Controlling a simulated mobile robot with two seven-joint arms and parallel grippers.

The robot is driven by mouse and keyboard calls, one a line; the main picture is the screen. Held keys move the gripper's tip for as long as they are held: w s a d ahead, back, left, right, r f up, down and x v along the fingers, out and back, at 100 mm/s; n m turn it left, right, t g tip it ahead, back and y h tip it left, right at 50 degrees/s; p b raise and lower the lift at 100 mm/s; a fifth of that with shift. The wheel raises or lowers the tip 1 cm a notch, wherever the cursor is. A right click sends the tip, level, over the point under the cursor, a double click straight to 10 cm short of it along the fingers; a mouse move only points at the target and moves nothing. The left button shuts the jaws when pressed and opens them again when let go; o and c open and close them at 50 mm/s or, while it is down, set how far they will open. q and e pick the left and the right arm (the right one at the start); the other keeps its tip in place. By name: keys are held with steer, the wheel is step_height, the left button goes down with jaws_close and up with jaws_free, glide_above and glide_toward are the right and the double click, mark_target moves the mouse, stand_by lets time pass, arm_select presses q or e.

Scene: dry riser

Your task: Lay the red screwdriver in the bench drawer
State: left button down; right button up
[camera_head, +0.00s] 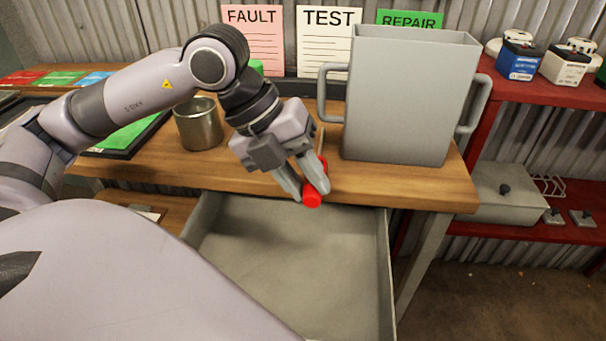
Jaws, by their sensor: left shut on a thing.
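My left gripper (309,184) is shut on the red screwdriver (312,197), whose red handle shows between and just below the fingertips. Its shaft is mostly hidden behind the gripper. The gripper is at the front edge of the wooden bench, over the back part of the bench drawer (387,262). The drawer is grey, pulled open, and its visible floor is empty. My own body covers its front left part. My right gripper is not in view.
A tall grey two-handled bin (400,100) stands on the bench (240,178) right of the gripper. A metal cup (198,125) stands to the left. FAULT, TEST and REPAIR cards stand behind. A red shelf (540,90) with several items is at the right.

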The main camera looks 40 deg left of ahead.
arm_select(q)
steer(key=shift+d, duration=0.1)
steer(key=shift+f, duration=0.2)
steer(key=c, duration=0.9)
jaws_free()
steer(key=shift+r, duration=0.1)
